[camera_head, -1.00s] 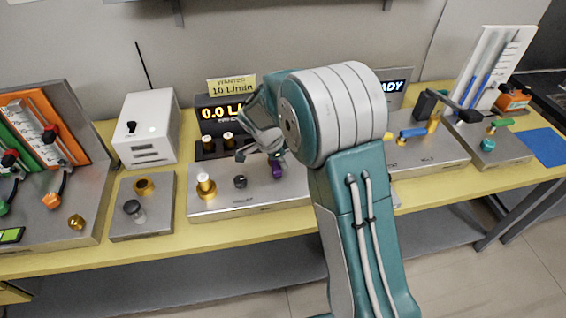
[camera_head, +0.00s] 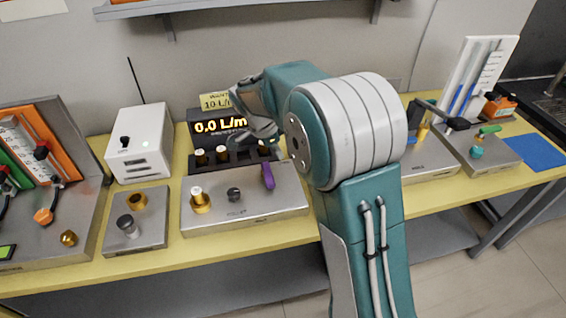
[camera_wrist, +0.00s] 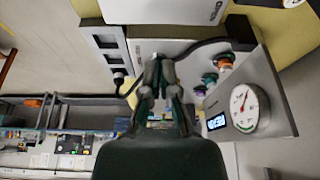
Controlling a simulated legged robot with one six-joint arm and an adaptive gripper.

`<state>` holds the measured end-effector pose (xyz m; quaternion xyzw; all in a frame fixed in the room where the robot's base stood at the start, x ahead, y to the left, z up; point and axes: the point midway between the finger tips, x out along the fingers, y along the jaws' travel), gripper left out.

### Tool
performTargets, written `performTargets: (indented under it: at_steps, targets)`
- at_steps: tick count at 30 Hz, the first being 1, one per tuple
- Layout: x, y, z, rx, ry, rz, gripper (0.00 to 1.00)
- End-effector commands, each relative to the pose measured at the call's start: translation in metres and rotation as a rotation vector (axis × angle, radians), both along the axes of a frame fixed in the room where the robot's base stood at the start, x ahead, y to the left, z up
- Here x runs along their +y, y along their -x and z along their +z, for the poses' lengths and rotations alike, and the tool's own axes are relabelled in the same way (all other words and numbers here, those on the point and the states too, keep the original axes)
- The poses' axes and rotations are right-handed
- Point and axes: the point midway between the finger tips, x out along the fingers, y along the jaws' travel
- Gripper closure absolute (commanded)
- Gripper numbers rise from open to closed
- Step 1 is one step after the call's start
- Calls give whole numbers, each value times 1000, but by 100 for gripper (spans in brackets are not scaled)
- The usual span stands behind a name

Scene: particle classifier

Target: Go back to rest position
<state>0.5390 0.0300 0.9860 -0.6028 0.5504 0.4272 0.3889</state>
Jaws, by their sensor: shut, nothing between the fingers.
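My teal and grey arm stands in front of the yellow bench (camera_head: 150,260) in the head view. My gripper (camera_head: 262,132) is above the back of the middle metal panel (camera_head: 245,208), in front of the flow display. Its fingers are partly hidden by the arm in that view. In the wrist view my gripper (camera_wrist: 160,72) shows its fingers close together with nothing held. A purple handle (camera_head: 267,176) stands on the panel below the gripper, apart from it.
A display (camera_head: 215,128) reading 0.0 stands behind the panel. A white box (camera_head: 140,145) and a small panel (camera_head: 136,220) are to the left. A blue mat (camera_head: 535,152) lies at the far right. A round gauge (camera_wrist: 244,108) shows in the wrist view.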

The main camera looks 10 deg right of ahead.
Motion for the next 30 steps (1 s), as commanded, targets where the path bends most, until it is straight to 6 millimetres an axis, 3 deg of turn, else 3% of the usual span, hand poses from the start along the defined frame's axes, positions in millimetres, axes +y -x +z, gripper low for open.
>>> performTargets:
  at_steps: [20,23,30]
  targets:
    - [1,4,13,1,-7,20,100]
    - [-3,19,32,2,-28,95,100]
    - [-16,77,84,1,-82,400,100]
